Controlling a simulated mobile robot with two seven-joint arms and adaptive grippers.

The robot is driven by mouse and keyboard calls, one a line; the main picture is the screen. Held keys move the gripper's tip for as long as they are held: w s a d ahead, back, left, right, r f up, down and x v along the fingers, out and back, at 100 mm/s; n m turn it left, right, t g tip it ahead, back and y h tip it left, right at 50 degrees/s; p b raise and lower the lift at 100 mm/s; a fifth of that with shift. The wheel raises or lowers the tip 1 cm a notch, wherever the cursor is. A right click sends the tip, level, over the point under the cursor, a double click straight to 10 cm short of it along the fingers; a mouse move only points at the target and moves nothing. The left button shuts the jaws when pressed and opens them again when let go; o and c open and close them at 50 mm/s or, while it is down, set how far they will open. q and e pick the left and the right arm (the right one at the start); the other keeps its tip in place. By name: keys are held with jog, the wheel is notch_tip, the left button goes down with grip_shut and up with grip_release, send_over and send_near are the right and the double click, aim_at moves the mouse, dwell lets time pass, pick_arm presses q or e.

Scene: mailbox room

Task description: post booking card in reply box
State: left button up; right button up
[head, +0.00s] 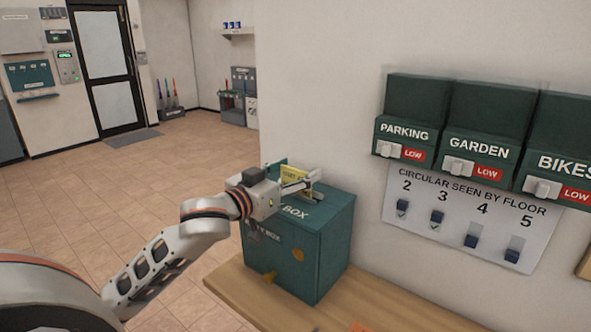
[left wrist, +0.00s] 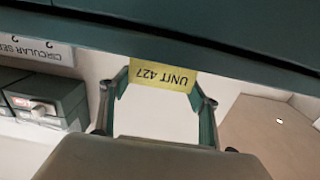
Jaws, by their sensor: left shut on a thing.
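The booking card is yellow. In the left wrist view the card (left wrist: 165,77) reads "UNIT 427" upside down and sits between the fingers of my left gripper (left wrist: 160,88). In the head view the card (head: 292,172) shows over the top of the green reply box (head: 322,250), partly hidden by my left gripper (head: 303,181), which is shut on it. The box (left wrist: 235,62) fills the top of the left wrist view, and the card's edge meets it there. I cannot tell whether the card is in the slot. My right gripper is out of view.
The box stands on a wooden shelf (head: 245,295) against the wall. Open tiled floor (head: 70,205) lies to the left.

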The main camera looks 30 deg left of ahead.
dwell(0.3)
pick_arm(q)
jog(key=o, duration=1)
notch_tip(320, 180, up, 10)
jog(key=shift+r, duration=0.1)
dwell(0.6)
